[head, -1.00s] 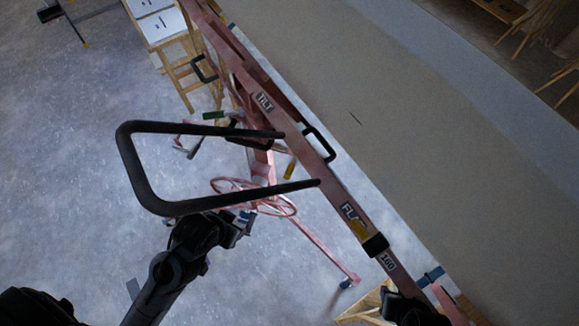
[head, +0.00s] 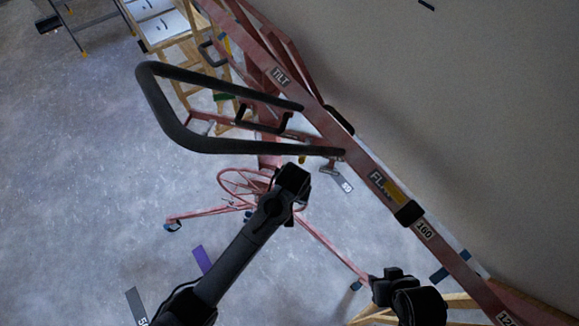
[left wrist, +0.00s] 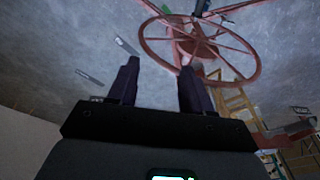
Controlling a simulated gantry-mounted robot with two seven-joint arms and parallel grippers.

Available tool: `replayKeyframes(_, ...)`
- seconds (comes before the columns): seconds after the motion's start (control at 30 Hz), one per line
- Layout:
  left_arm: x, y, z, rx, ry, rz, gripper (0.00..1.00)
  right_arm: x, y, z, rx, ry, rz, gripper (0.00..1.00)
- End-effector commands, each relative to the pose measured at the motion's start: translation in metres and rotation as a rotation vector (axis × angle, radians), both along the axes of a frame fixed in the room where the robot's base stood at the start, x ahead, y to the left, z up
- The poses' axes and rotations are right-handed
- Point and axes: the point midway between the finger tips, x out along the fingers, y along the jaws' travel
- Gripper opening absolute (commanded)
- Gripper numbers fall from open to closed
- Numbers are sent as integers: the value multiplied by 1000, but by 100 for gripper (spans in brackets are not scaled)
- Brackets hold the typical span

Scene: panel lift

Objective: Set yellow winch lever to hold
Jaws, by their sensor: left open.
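The red panel lift (head: 335,125) runs diagonally through the head view. Its spoked winch wheel (head: 232,174) is partly behind my left gripper (head: 297,182); the wheel (left wrist: 145,38) also shows large in the left wrist view. I cannot make out the yellow winch lever near the wheel, nor its setting. In the left wrist view my left gripper (left wrist: 158,85) is open and empty, short of the wheel. My right gripper (head: 395,288) is low beside the beam, its fingers unclear.
A black looped bar (head: 240,83) juts left from the beam above my left arm. A large pale panel (head: 480,120) fills the right. A wooden stand (head: 180,60) is at upper left. The floor at left is mostly open.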

Motion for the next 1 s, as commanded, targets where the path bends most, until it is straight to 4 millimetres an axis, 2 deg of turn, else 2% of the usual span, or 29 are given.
replayKeyframes(0.03, 22, -8, 14, 4, -45, -13, 50, 0, 0, -9, 0, 0, 1, 36)
replayKeyframes(0.13, 52, -19, 48, 7, -123, -33, 50, 0, -1, -16, -3, 1, 1, 36)
replayKeyframes(0.23, 72, -24, 76, 4, -183, -40, 50, 0, -1, -20, -4, 0, 3, 36)
replayKeyframes(0.37, 85, -25, 93, 2, -218, -40, 50, 0, -2, -22, -9, 0, 5, 36)
replayKeyframes(0.53, 93, -24, 88, 3, -227, -40, 50, 0, -2, -20, -9, 0, 6, 36)
replayKeyframes(0.8, 107, -24, 54, 2, -226, -40, 50, 0, -2, -16, -8, -1, 5, 36)
replayKeyframes(1.0, 114, -24, 37, 2, -229, -39, 50, 0, -1, -15, -4, -2, 2, 36)
